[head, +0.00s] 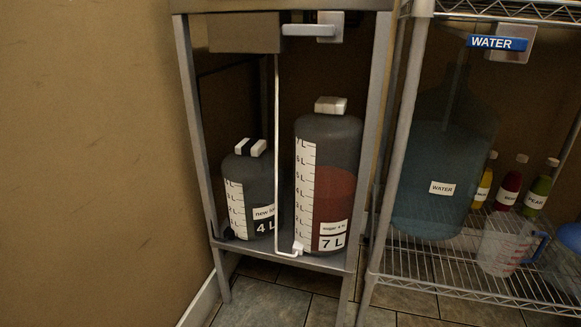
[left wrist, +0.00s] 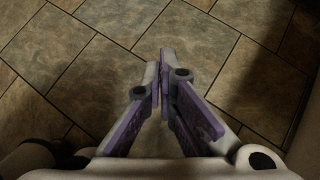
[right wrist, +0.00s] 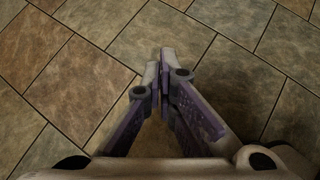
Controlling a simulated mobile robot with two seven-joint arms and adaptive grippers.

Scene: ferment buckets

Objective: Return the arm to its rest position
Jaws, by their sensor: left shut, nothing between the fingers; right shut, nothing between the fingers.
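My left gripper (left wrist: 159,88) is shut and empty in the left wrist view, above bare floor tiles. My right gripper (right wrist: 160,87) is shut and empty in the right wrist view, also above bare tiles. Neither gripper shows in the head view. There, a small dark bucket (head: 235,177) labelled 4 L and a taller bucket (head: 318,151) labelled 7 L stand on the lower shelf of a grey metal stand (head: 197,160). The 7 L bucket holds red liquid. Both have white pieces on top.
A wire rack (head: 455,289) on the right holds a large blue water container (head: 440,160), a clear measuring jug (head: 500,247) and bottles with yellow, red and green contents. A white pipe (head: 277,150) runs down the stand. The tiled floor (left wrist: 110,60) under both grippers is clear.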

